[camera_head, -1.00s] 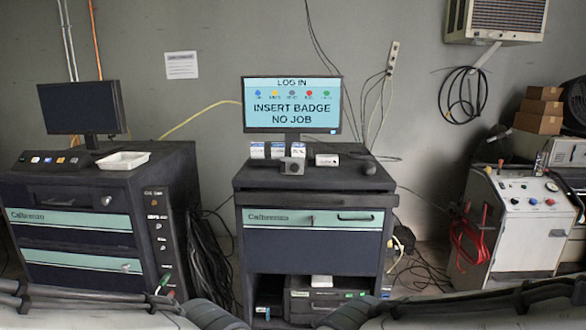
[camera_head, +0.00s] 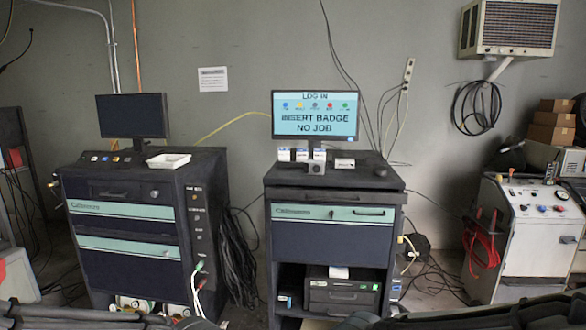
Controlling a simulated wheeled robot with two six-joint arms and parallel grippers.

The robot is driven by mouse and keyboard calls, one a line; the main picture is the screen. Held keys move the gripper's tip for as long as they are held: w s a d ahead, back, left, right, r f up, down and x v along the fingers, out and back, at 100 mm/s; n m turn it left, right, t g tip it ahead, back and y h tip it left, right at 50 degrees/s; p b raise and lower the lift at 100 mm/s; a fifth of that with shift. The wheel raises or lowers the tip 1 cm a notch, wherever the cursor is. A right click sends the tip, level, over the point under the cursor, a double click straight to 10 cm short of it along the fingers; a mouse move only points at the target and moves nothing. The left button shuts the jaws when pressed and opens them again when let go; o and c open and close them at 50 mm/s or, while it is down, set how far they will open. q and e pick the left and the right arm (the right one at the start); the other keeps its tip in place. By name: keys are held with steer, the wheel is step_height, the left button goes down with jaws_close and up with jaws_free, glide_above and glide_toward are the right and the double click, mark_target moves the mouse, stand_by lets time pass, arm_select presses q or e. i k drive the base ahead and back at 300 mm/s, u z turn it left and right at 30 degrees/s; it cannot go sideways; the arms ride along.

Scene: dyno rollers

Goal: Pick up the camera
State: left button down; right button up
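A small dark grey block with a round front, which looks like the camera (camera_head: 314,167), sits on top of the middle dark cabinet (camera_head: 330,226). It is near the front edge, below the monitor (camera_head: 314,116), and partly hides the monitor's stand. Neither of my grippers shows in the head view. Only dark parts of my own arms show along the bottom edge, well in front of the cabinets and apart from the camera.
Small white boxes (camera_head: 343,163) and a dark mouse-like object (camera_head: 380,171) share the cabinet top. A left cabinet (camera_head: 125,210) bears a white tray (camera_head: 168,161). A white machine (camera_head: 530,240) stands right. Cables hang between the cabinets.

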mark_target(315, 167)
steer(key=u, duration=0.7)
steer(key=i, duration=1.6)
steer(key=z, duration=0.1)
